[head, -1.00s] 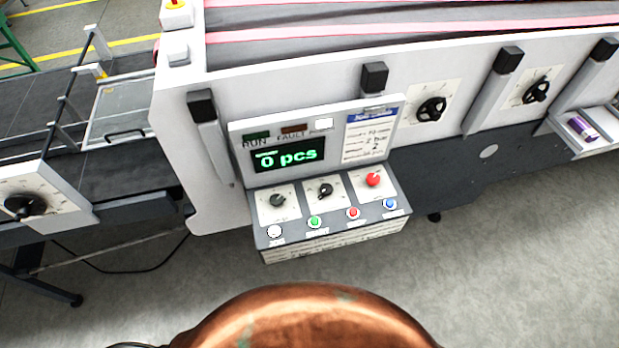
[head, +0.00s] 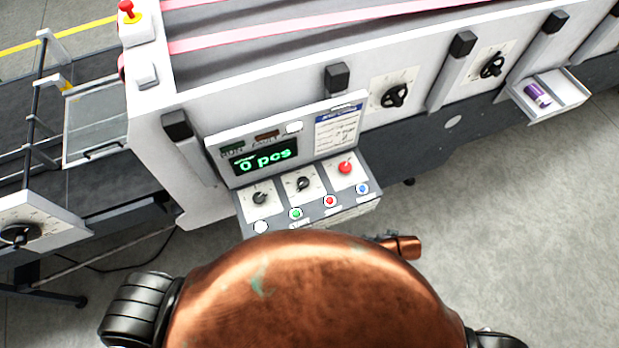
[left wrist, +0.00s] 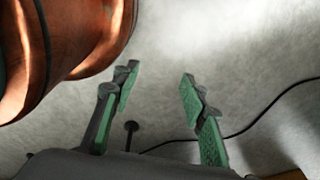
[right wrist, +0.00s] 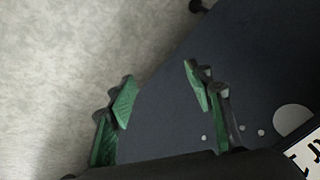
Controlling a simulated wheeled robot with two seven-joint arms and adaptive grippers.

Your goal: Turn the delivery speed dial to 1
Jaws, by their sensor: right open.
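Several dials show in the head view, and their labels are too small to read, so I cannot tell which is the delivery speed dial. A black dial (head: 20,234) on a white scale plate is at the far left. The control panel has a left knob (head: 260,198) and a middle knob (head: 303,184). Two more black dials, one nearer (head: 395,95) and one farther (head: 492,65), are on the machine's side. My left gripper (left wrist: 158,80) is open and empty above the floor. My right gripper (right wrist: 160,75) is open and empty, with a dark surface beyond it.
The panel display (head: 264,160) reads 0 pcs. A red knob (head: 345,168) and white, green, red and blue buttons sit on the panel. A red emergency button (head: 127,10) is at top left. A purple can (head: 536,95) lies in a white tray (head: 570,88). Floor at right is clear.

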